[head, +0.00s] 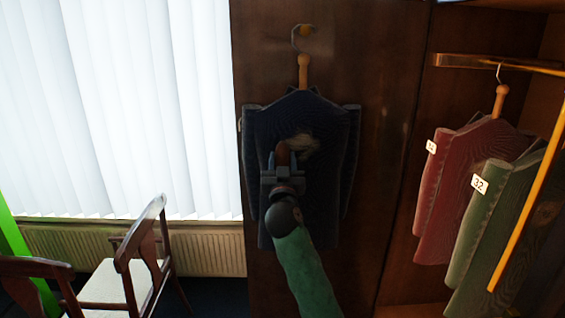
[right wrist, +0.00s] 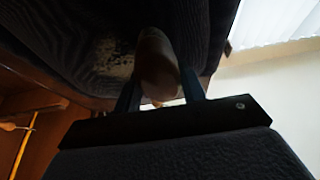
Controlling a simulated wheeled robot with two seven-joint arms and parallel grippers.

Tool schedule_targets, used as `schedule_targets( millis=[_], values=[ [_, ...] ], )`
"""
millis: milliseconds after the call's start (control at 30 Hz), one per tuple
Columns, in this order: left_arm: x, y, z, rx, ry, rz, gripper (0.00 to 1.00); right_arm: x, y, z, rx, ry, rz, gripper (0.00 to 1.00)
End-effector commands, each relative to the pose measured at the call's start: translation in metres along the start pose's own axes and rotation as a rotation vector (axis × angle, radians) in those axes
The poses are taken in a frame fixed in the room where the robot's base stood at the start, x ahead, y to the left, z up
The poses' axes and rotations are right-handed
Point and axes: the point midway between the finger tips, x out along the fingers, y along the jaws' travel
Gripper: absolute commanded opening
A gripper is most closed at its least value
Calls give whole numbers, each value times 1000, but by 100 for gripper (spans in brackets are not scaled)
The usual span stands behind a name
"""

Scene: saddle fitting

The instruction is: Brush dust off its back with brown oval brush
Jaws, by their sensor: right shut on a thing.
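A dark navy coat (head: 325,195) hangs on a wooden hanger (head: 303,70) from a hook on the brown wood panel. A pale dusty patch (head: 303,142) shows on the coat's back; it also shows in the right wrist view (right wrist: 108,62). My right gripper (head: 283,160) is in front of the coat, shut on the brown oval brush (head: 282,152). In the right wrist view the brush (right wrist: 157,65) stands between the fingers, beside the patch. I cannot tell whether its bristles touch the cloth. My left gripper is not in view.
At the right, a red coat (head: 455,185) and a green coat (head: 490,225) with number tags hang from a rail (head: 490,62). A chair (head: 135,265) stands at the lower left by the radiator (head: 205,250), below white blinds (head: 130,110).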

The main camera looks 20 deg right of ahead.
Motion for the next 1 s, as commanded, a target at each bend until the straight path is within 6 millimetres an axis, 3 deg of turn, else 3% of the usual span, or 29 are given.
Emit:
schedule_targets(
  millis=[1000],
  values=[
    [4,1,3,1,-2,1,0,9,0,4,-1,1,0,22]
  ],
)
